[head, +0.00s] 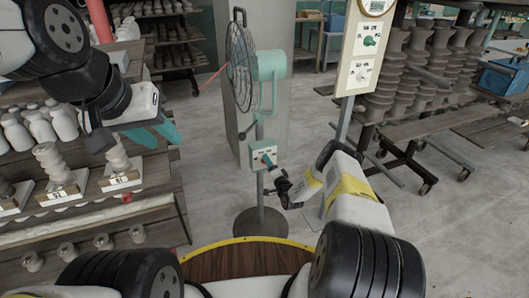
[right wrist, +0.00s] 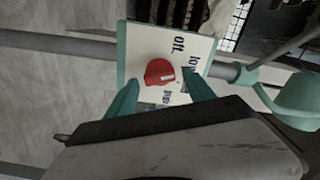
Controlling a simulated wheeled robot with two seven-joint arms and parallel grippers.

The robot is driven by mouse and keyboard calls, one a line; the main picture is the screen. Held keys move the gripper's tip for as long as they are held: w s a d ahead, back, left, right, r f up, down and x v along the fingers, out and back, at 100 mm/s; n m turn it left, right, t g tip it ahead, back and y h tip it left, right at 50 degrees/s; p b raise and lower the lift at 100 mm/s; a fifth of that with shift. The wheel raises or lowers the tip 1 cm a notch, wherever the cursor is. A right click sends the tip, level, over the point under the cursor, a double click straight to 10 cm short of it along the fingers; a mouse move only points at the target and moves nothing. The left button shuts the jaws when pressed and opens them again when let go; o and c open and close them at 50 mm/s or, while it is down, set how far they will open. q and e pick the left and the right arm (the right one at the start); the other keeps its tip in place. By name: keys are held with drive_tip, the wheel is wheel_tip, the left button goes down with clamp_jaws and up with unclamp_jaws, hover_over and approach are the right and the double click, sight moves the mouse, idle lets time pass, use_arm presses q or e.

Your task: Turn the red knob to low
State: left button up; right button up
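The red knob (right wrist: 160,72) sits on a white control plate (right wrist: 145,45) with printed labels, among them OFF and low. A white mark on the knob points to the right in the right wrist view; I cannot tell exactly which label it meets. In the head view the control box (head: 256,153) is on the fan's stand. My right gripper (right wrist: 160,84) is open in front of the plate, one teal fingertip on either side of the knob, with visible gaps. It also shows in the head view (head: 270,168). My left gripper (head: 168,143) is open and empty, above the shelf at left.
The teal fan (head: 268,65) stands above the box on a round base (head: 262,222). A tall panel (head: 364,48) with a green knob stands to the right. Pottery racks (head: 410,75) are behind it. Wooden shelves (head: 160,175) with white pieces are at left. Floor is clear between.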

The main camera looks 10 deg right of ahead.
drive_tip(key=v, duration=0.7)
drive_tip(key=shift+s, duration=0.35)
drive_tip(key=shift+d, duration=0.1)
